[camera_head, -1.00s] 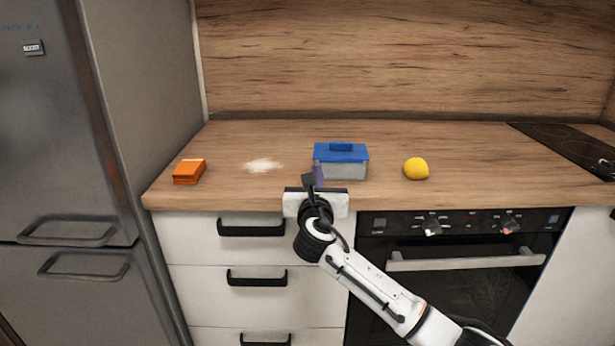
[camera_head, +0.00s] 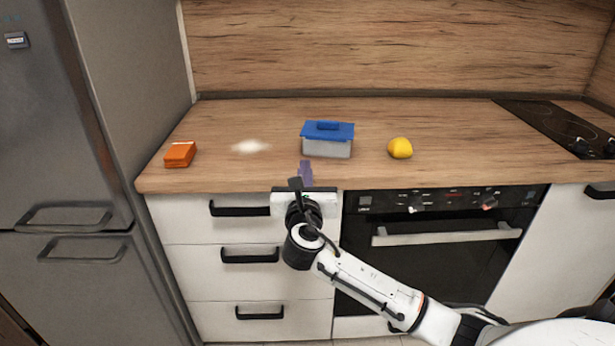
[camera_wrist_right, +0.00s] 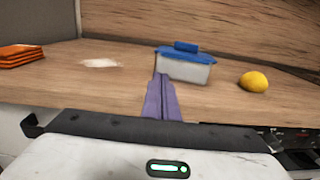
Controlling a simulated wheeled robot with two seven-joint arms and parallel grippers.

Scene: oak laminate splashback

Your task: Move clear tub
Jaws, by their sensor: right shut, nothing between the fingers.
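The clear tub (camera_head: 327,148) with a blue lid and handle stands upright on the wooden counter, near its middle. It also shows in the right wrist view (camera_wrist_right: 185,70), just beyond the fingers. My right gripper (camera_head: 305,172) is at the counter's front edge, in front of the tub and slightly to its left. In the right wrist view its purple fingers (camera_wrist_right: 163,98) are together and empty, apart from the tub. My left gripper is not in view.
A yellow lemon (camera_head: 400,148) lies right of the tub. A black cooktop (camera_head: 560,125) is at the far right. The counter has free room between these things.

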